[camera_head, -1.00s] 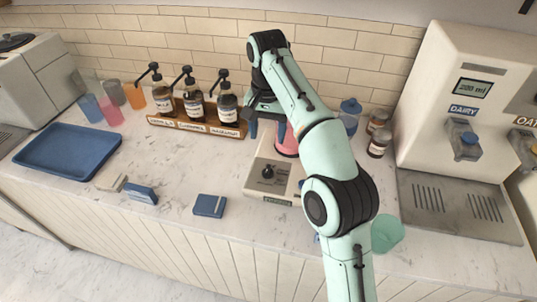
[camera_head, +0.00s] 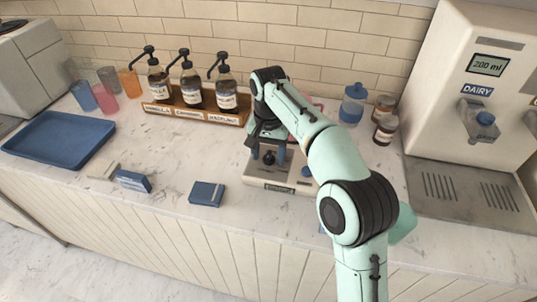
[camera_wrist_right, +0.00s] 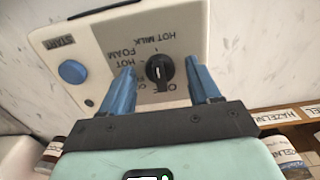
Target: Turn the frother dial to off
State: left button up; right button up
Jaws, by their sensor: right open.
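The frother base (camera_head: 280,188) is a cream box on the counter, partly hidden behind my right arm. Its black dial (camera_wrist_right: 160,69) sits on the labelled panel (camera_wrist_right: 188,35); the dial also shows in the head view (camera_head: 268,158). In the wrist view the labels read upside down, with OFF below the dial and HOT MILK above it. I cannot clearly tell which label the dial points at. My right gripper (camera_head: 268,153) is open over the panel, its blue fingers on either side of the dial with gaps. My left gripper is out of view.
A blue START button (camera_wrist_right: 74,71) is on the same panel. The syrup rack (camera_head: 195,113) stands behind to the left, with a blue jar (camera_head: 352,105) behind to the right. A blue box (camera_head: 207,193) lies left of the frother. The front counter is mostly clear.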

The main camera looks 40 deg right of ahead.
jog(key=c, duration=1.1)
jog(key=shift+o, duration=0.2)
